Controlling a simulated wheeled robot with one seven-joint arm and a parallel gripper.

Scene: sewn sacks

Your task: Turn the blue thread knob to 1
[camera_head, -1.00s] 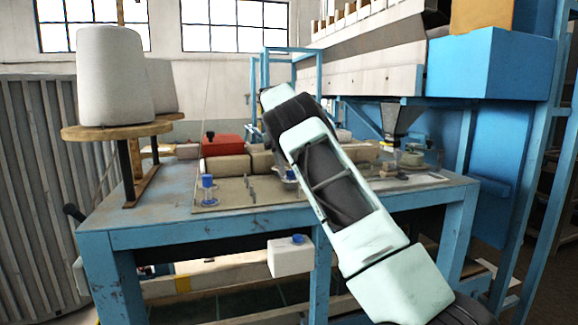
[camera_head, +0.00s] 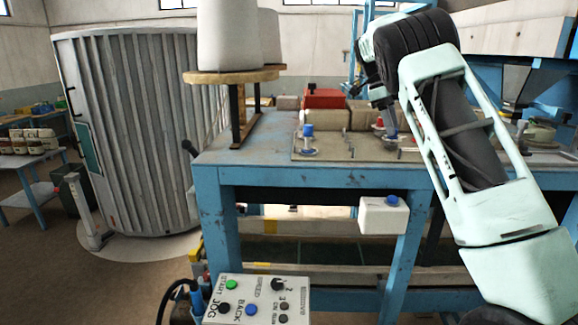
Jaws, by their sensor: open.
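The blue thread knob (camera_head: 308,130) stands upright on a round metal base, near the left end of the flat plate (camera_head: 345,150) on the blue workbench. I cannot read any marks around it. A red knob (camera_head: 379,126) stands farther right on the same plate. My gripper (camera_head: 390,134) is open and points down, close beside the red knob on its right. It is to the right of the blue knob and apart from it. The fingertips are small and dark, so I cannot tell if they touch anything.
A white box with a blue button (camera_head: 384,214) hangs on the bench front. A control panel (camera_head: 262,297) with buttons and a dial is low in front. Large thread cones (camera_head: 226,35) stand on a wooden stand at left. A red block (camera_head: 324,98) and sacks lie behind the plate.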

